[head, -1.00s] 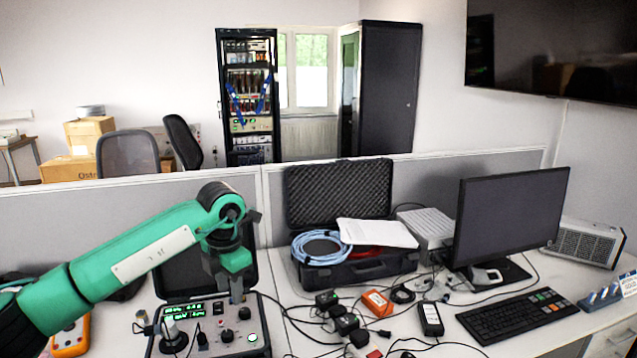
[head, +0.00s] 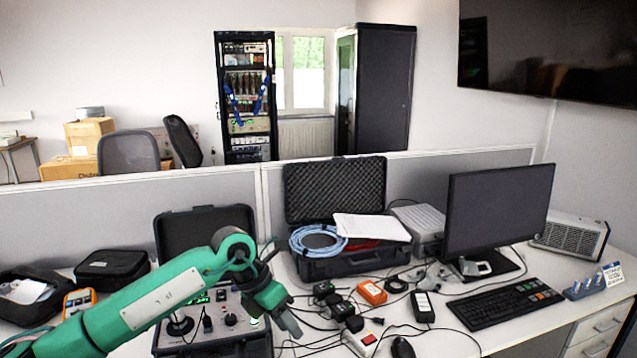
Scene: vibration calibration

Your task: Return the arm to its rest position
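My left arm comes in from the lower left, and its gripper (head: 289,322) hangs low at the right edge of the calibration device (head: 172,342), fingers pointing down and to the right. The fingers look close together, but I cannot tell whether they are open or shut. Nothing shows held in them. The device is an open black case with knobs and a green-lit display, partly hidden behind my arm and gripper. My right gripper is not in view.
An open foam-lined case (head: 335,192) with a blue cable (head: 317,241) stands behind. Adapters and an orange box (head: 372,292) lie right of the gripper among loose cables. A monitor (head: 497,222) and keyboard (head: 505,303) are on the right. A low partition runs behind the desk.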

